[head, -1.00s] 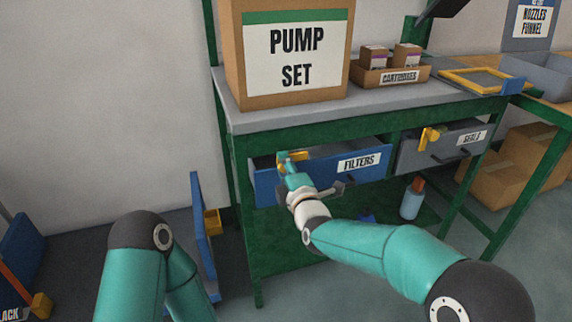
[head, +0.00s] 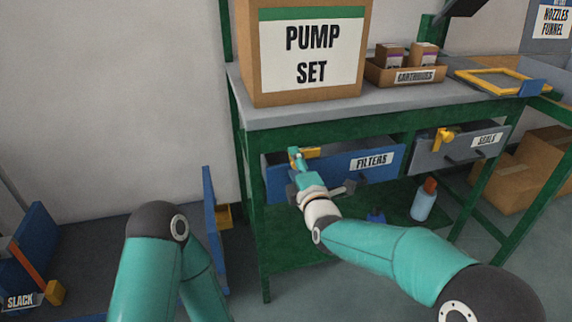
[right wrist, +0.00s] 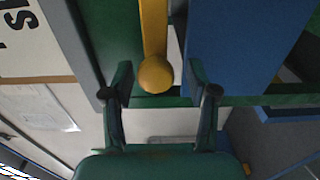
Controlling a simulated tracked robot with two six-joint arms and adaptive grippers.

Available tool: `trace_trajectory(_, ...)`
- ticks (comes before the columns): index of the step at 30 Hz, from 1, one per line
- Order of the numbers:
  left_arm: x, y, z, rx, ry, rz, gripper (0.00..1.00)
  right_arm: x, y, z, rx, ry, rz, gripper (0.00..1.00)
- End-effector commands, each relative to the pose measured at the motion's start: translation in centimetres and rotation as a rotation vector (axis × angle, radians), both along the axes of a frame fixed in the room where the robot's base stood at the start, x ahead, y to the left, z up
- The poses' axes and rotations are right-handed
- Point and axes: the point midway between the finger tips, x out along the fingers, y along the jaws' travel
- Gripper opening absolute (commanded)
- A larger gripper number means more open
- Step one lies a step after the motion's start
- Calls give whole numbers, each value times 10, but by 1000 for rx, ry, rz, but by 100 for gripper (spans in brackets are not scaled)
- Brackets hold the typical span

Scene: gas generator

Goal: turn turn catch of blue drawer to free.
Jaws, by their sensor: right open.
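The blue drawer (head: 352,176), labelled FILTERS, sits under the bench top. Its yellow catch (head: 312,152) is at the drawer's upper left, partly hidden by my right gripper (head: 299,160). In the right wrist view the catch (right wrist: 155,55) is a yellow bar ending in a round knob. The knob lies between the spread fingers of my right gripper (right wrist: 164,85), with a gap on both sides. The right gripper is open and holds nothing. My left arm shows at lower left, but its gripper is out of view.
A grey SEALS drawer (head: 455,146) with its own yellow catch (head: 443,138) is to the right. A PUMP SET box (head: 250,60) and a cartridges tray (head: 414,77) stand on the bench top (head: 300,112). A bottle (head: 422,204) stands on the green lower shelf.

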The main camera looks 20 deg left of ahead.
Motion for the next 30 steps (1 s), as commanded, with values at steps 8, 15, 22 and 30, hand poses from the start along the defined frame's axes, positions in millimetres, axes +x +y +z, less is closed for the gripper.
trace_trajectory(8, 0, 0, 1, 0, 0, 0, 40, -8, -8, 2, 3, -3, -4, 58)
trace_trajectory(15, 0, 0, 1, 0, 0, 0, 40, -38, -28, 1, 1, 0, -2, 58)
trace_trajectory(22, 0, 0, 1, 0, 0, 0, 40, -73, -50, 0, -1, 1, 0, 58)
trace_trajectory(30, 0, 0, 1, 0, 0, 0, 40, -98, -66, -1, -1, 2, 1, 58)
